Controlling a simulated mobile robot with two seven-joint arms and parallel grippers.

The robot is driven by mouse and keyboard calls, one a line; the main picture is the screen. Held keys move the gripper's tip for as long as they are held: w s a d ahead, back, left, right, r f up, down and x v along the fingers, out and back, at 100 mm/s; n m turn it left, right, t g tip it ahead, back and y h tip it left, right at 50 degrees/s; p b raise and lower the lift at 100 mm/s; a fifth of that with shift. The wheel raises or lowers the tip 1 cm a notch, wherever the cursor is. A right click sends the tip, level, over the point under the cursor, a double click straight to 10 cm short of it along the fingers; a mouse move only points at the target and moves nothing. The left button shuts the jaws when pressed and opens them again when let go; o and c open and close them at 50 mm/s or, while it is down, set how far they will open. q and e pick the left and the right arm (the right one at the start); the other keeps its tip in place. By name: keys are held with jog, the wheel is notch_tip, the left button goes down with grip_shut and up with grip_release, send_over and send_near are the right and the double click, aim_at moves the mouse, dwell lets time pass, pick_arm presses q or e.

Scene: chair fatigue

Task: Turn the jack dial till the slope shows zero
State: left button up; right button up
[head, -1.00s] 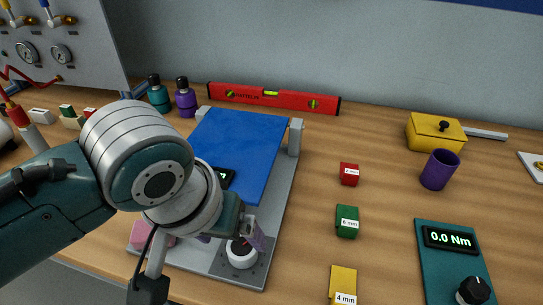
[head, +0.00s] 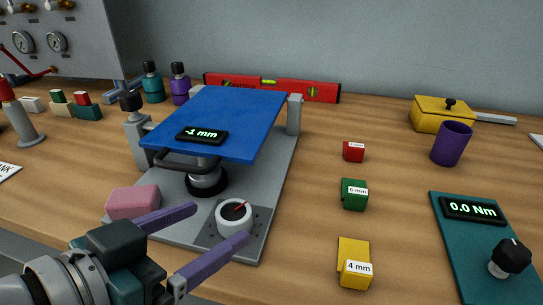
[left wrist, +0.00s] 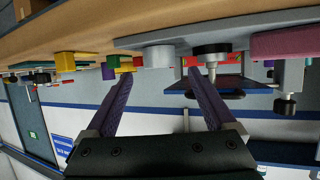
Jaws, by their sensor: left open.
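The jack dial (head: 234,217) is a white round knob with a red pointer on the grey base (head: 282,180). A blue tilting plate (head: 235,112) stands above that base. Its black readout (head: 201,135) appears to show -1 mm. My left gripper (head: 222,222) is open, with its purple fingertips near the dial's front side. In the left wrist view the dial (left wrist: 158,57) shows upside down, lined up between the tips of the open gripper (left wrist: 160,76) and seemingly just beyond them. No contact can be made out. My right gripper is not in view.
A pink block (head: 133,202) sits at the base's left edge. Red (head: 353,151), green (head: 354,194) and yellow (head: 354,263) blocks stand to the right, near a teal torque unit (head: 490,260) reading 0.0 Nm. A red level (head: 300,90) lies behind the plate.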

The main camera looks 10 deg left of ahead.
aim_at(228, 216)
pick_arm(q)
jog(key=x, duration=0.6)
jog(key=shift+b, duration=0.3)
jog(key=shift+s, duration=0.1)
